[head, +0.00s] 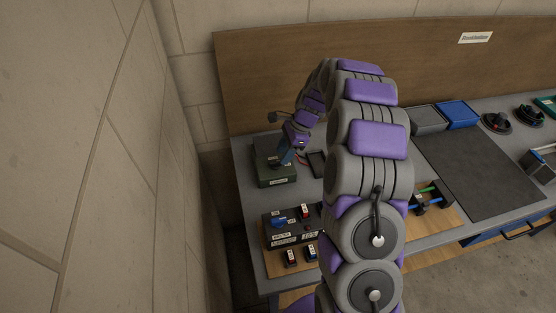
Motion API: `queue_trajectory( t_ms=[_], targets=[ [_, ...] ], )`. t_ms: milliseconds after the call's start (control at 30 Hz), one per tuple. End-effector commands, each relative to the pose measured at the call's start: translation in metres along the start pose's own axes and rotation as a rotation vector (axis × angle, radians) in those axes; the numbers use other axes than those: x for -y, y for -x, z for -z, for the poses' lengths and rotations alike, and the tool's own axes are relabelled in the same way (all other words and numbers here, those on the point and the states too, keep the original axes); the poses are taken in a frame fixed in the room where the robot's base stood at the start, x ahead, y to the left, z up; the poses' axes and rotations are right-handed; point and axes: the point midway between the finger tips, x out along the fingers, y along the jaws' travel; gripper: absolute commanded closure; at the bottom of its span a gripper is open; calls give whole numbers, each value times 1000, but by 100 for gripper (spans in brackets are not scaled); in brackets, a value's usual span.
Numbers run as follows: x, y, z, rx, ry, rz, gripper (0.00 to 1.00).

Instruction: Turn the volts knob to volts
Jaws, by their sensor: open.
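A dark green box (276,176) with a pale label on its front stands at the left end of the bench. My arm arches over the bench, and my gripper (285,157) points down at the right part of this box's top. Whether it touches the box cannot be told. The volts knob cannot be made out; my gripper covers part of the box top. A dark panel box (285,229) with pale labels, a blue part and a red-and-white switch stands nearer, on a wooden board.
A small dark device (317,164) lies right of the green box. Small red and blue-topped blocks (291,257) sit at the front. A dark mat (482,172) lies clear at right; grey and blue bins (454,113) stand behind it. A wall (100,150) closes the left side.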

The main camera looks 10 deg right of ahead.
Motion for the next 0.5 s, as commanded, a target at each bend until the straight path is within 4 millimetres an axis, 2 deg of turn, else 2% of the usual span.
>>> queue_trajectory(
  t_ms=[33, 200, 367, 500],
  targets=[
    [-1, -10, 0, 1, -1, -2, 57],
    [-1, -30, -8, -9, 0, -3, 57],
    [-1, -37, -16, -18, 3, -3, 57],
    [-1, -36, -13, -15, 2, -2, 57]
  ],
)
